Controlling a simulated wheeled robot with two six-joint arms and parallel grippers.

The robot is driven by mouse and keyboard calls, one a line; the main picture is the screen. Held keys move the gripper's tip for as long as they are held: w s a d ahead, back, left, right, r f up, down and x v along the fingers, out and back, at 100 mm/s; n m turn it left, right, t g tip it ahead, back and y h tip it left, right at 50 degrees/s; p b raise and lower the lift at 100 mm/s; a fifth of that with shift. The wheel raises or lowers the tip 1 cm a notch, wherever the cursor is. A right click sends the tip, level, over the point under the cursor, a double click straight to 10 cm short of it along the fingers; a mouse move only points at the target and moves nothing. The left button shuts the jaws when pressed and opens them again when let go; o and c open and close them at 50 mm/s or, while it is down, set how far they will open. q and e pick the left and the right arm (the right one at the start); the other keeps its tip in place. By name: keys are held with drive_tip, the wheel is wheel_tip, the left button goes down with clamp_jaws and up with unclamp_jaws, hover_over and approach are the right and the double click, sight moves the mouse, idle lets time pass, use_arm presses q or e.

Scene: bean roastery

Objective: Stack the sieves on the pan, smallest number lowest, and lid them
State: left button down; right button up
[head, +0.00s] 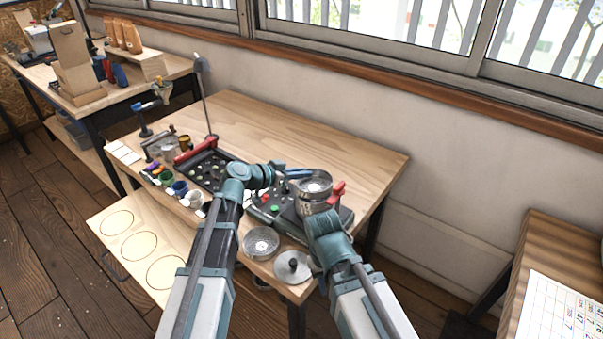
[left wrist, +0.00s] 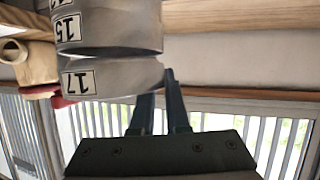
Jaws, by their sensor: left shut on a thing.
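A stack of metal sieves (head: 314,203) stands on the dark shaker base. My left gripper (head: 299,174) reaches its top from the left. The left wrist view is upside down and shows the sieve marked 17 (left wrist: 115,78) above the sieve marked 15 (left wrist: 110,30). My left fingers (left wrist: 160,105) are shut at the 17 sieve's rim. The 17 sieve looks slightly tilted on the 15; full seating cannot be told. Lower numbers and the pan are not readable. Another round mesh piece (head: 262,242) and the knobbed lid (head: 293,266) lie at the front. My right gripper (head: 322,222) is beside the stack, its fingers hidden.
The shaker base (head: 346,214) has red clamps (head: 338,188) close to the stack. A dark tray (head: 210,168), several small cups (head: 180,187) and a scale-like device (head: 160,146) fill the left. The table's back right (head: 360,160) is clear. A board with three circles (head: 138,245) is at front left.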

use_arm(q)
drive_tip(key=shift+f+b, duration=0.5)
drive_tip(key=c, duration=1.2)
unclamp_jaws()
drive_tip(key=p+v, duration=0.4)
drive_tip(key=v, duration=0.7)
drive_tip(key=s+d+f+g+y+p, duration=0.1)
drive_tip(key=s+d+f+g+p, duration=0.1)
drive_tip(key=s+d+f+g, duration=0.3)
drive_tip(key=s+a+f+n+g+y+p, duration=0.1)
drive_tip(key=s+n+g+y, duration=0.1)
drive_tip(key=s+y, duration=0.3)
drive_tip(key=s+a+f+n+g+y+p, duration=0.1)
drive_tip(key=s+y, duration=0.4)
drive_tip(key=s, duration=0.6)
drive_tip(key=f+n+p, duration=0.1)
drive_tip(key=n, duration=0.1)
drive_tip(key=shift+s+n+g+y, duration=0.3)
drive_tip(key=shift+g+y, duration=0.1)
